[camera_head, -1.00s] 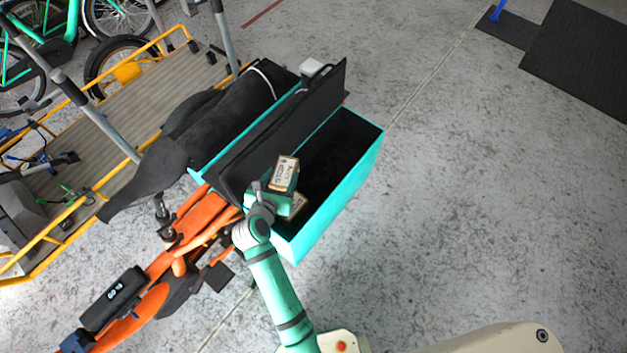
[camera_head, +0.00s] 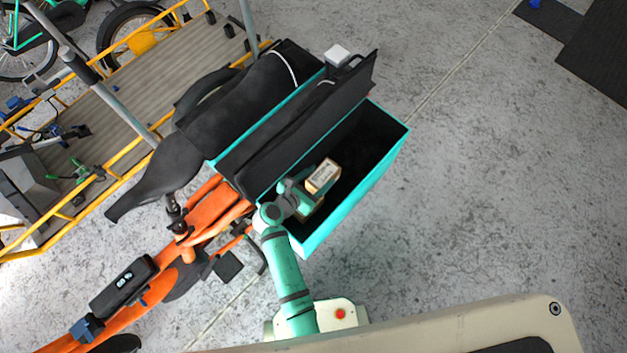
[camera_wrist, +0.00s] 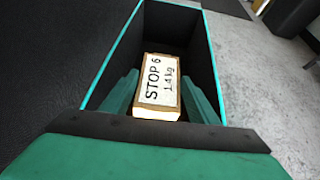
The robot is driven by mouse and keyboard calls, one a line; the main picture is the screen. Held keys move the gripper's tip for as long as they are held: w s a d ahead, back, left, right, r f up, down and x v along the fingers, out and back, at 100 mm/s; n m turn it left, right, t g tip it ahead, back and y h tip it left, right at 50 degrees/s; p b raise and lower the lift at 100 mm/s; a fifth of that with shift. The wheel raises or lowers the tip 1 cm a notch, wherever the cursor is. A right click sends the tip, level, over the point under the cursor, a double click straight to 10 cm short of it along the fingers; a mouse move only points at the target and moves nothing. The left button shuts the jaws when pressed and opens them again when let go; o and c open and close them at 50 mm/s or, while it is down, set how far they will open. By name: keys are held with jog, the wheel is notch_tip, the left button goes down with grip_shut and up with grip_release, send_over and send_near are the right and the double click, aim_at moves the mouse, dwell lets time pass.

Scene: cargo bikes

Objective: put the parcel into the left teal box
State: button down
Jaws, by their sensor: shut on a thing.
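My gripper (camera_head: 311,188) is shut on the parcel (camera_head: 323,176), a small box with a pale label and brown edges. The gripper and parcel are over the near part of an open teal box (camera_head: 352,199) with a dark inside. In the wrist view the parcel (camera_wrist: 159,84) sits between the fingers; its label reads "STOP 6". The teal box (camera_wrist: 103,71) has walls on both sides of it there. Another pale brown thing (camera_head: 311,209) shows below the parcel, partly hidden by my gripper. I cannot tell whether the held parcel touches anything below.
A black lid panel (camera_head: 300,125) stands raised along the box's left side, with a teal edge (camera_head: 270,117) beyond it. An orange cargo bike (camera_head: 205,215) is to the left. A yellow-railed platform (camera_head: 160,88) lies further left. Grey floor is clear to the right.

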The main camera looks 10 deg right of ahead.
aim_at(327, 172)
jog(key=x, duration=0.5)
jog(key=shift+d+r, duration=0.3)
jog(key=shift+d, duration=0.05)
jog(key=d+f, duration=0.1)
jog(key=w+d+f, duration=0.1)
jog(key=f, duration=0.1)
jog(key=w+d+f, duration=0.1)
jog(key=f, duration=0.1)
jog(key=shift+w, duration=0.25)
jog(key=shift+w+d+f, duration=0.1)
jog(key=shift+d+f, duration=0.05)
jog(key=shift+f, duration=0.8)
jog(key=shift+w+d+f, duration=0.1)
jog(key=shift+d+f, duration=0.05)
jog(key=shift+f, duration=0.85)
jog(key=c, duration=0.7)
grip_release()
jog(key=shift+s+f, duration=0.15)
jog(key=shift+o, duration=0.2)
jog(key=v, duration=1.2)
